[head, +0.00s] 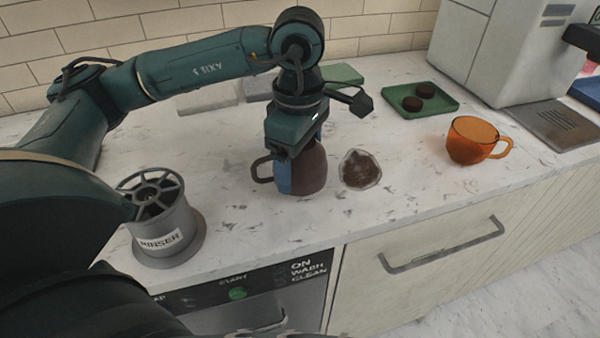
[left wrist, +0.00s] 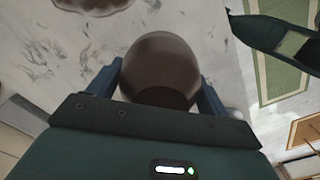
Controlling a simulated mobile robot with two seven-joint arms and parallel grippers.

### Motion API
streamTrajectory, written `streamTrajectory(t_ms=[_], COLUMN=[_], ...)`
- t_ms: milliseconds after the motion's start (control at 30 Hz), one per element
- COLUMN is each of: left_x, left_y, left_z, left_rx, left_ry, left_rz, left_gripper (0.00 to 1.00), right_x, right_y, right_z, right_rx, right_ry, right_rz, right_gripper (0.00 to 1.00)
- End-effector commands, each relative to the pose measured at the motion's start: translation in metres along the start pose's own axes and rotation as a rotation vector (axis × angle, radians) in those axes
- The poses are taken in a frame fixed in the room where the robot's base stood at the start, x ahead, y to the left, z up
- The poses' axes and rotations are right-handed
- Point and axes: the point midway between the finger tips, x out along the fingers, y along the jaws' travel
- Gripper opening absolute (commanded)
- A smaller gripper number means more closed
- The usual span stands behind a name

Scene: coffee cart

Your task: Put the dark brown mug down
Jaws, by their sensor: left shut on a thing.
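The dark brown mug (head: 313,172) is upright at the counter's middle, with its handle toward the left in the head view. My left gripper (head: 298,168) comes down over it from above and is shut on it. In the left wrist view the mug (left wrist: 162,68) sits between the two blue fingers of the left gripper (left wrist: 160,85). The mug's base looks at or very near the counter top; I cannot tell whether it touches. The gripper hides part of the mug's rim. My right gripper is not in view.
A brown spill or clear dish of grounds (head: 360,169) lies just right of the mug. An orange cup (head: 472,141) and a green tray (head: 445,104) with two dark pucks are farther right. A grey rinser (head: 165,220) stands at left. The counter's front edge is close.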

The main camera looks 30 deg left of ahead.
Motion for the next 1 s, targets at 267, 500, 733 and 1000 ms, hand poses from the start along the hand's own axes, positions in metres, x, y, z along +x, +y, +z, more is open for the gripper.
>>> streamTrajectory(t_ms=[267, 500, 733, 1000], left_x=[0.034, 0.035, 0.038, 0.038], left_y=[-0.001, 0.000, -0.001, -0.001], left_z=[-0.001, 0.000, 0.000, 0.000], left_rx=[0.001, 0.001, 0.001, 0.001], left_ry=[0.002, 0.001, 0.001, 0.001], left_rz=[-0.002, 0.002, 0.000, 0.000], left_gripper=[0.46, 0.46, 0.87, 1.00], right_x=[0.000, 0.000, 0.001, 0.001], right_y=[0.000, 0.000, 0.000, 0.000], right_z=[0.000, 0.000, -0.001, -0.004], right_rx=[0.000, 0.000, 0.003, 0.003], right_ry=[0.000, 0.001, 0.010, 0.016], right_rz=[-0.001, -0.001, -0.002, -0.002], right_gripper=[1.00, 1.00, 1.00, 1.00])
